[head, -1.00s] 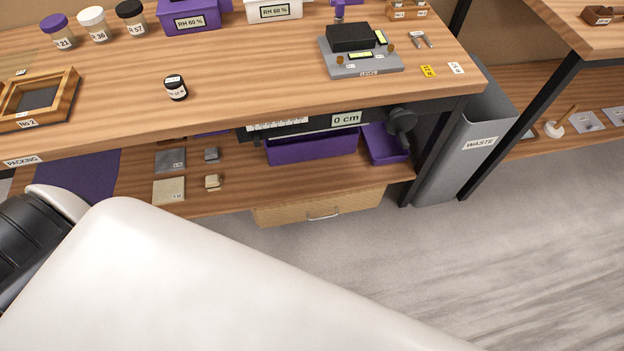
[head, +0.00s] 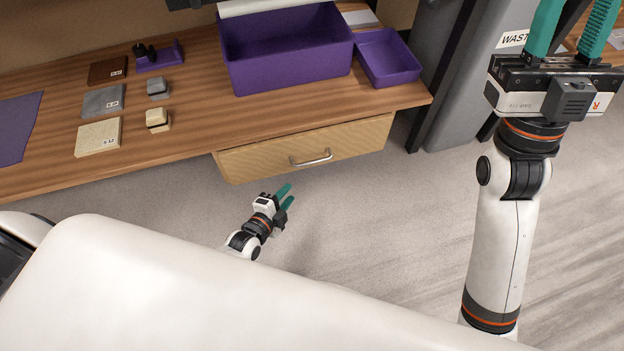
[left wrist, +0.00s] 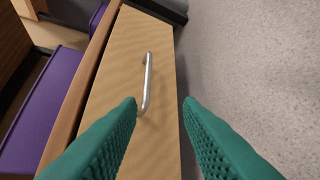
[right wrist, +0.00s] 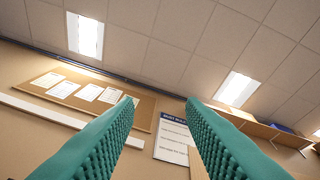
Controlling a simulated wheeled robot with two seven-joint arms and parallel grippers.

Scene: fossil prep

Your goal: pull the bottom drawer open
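The bottom drawer (head: 250,158) is a light wood front under the lower shelf, and it looks shut. Its silver bar handle (head: 311,159) is on the middle of the front. My left gripper (head: 287,196) is open and empty, below and in front of the drawer, apart from the handle. In the left wrist view, the handle (left wrist: 147,84) lies ahead of the green fingertips (left wrist: 160,103), nearer the left finger, along the drawer front (left wrist: 110,75). My right gripper (head: 570,45) is raised at the right, open and empty; its fingers (right wrist: 160,102) point up toward the ceiling and wall.
The shelf (head: 190,125) above the drawer holds a large purple bin (head: 285,60), a smaller purple tray (head: 388,58) and several stone samples. A grey waste bin (head: 455,90) stands right of the drawer. The floor (head: 390,220) before the drawer is clear.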

